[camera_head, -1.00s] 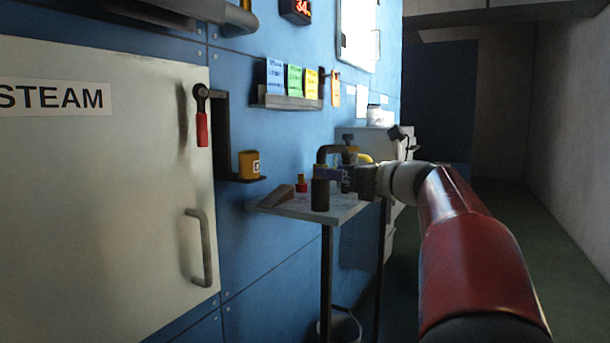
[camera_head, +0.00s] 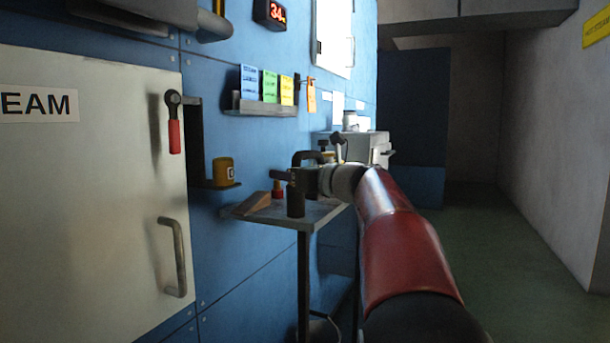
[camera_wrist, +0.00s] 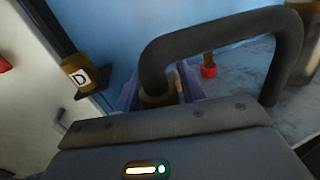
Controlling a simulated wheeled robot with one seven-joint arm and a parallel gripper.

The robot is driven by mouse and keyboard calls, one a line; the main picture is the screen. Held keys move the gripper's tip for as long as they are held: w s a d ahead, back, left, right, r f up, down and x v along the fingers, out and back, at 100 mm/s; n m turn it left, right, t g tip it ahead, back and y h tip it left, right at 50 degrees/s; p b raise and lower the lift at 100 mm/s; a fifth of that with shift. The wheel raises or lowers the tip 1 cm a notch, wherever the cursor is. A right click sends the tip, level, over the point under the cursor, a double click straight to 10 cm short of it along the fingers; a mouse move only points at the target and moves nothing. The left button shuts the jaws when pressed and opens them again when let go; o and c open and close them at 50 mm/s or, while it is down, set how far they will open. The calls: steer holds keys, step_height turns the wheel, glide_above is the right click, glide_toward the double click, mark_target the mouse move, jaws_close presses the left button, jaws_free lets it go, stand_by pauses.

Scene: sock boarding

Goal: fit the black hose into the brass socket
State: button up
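The black hose (camera_head: 309,156) arches above the small table in the head view. It also shows large in the wrist view (camera_wrist: 220,28), its left leg running down into a brass-coloured collar (camera_wrist: 158,97). My gripper (camera_head: 284,176) is at that left leg, with one finger on each side of the hose in the wrist view (camera_wrist: 160,88). The fingers look spread, and their contact with the hose is unclear. A brass-coloured cup marked D (camera_head: 224,172) sits on a wall bracket, left of my gripper; it also shows in the wrist view (camera_wrist: 76,72). I cannot tell which brass part is the socket.
The table (camera_head: 322,212) carries a dark cylinder (camera_head: 296,203), a red-based piece (camera_head: 277,193) and a brown wedge (camera_head: 251,204). A steam cabinet door (camera_head: 90,210) with a red-handled lever (camera_head: 174,135) stands at left. The floor at right is clear.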

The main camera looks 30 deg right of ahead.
steer(key=c, duration=0.7)
jaws_close()
steer(key=shift+r, duration=0.15)
